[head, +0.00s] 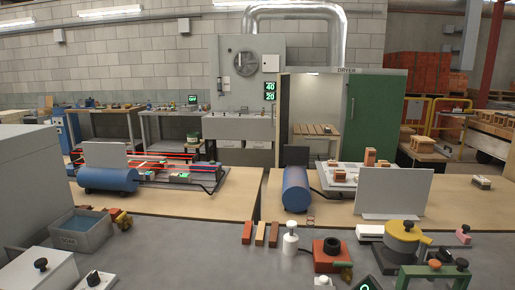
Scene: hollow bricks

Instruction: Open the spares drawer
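No drawer can be made out for certain as the spares drawer, and I can read no such label. Two pale fronts show low on the grey control cabinet (242,128) at the back, but I cannot tell whether they are drawers or whether they are open. A large plain grey box (30,180) stands at the left edge; no handle shows on its visible sides. Neither of my grippers is in the head view.
A grey bin (80,235) marked SOAK sits front left. Blue cylinders (108,180) lie on the wooden benches. Brick samples (260,233), a white-knobbed post (290,239) and a yellow-topped pot (403,240) crowd the front right. The grey worktop's (185,255) centre-left is clear.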

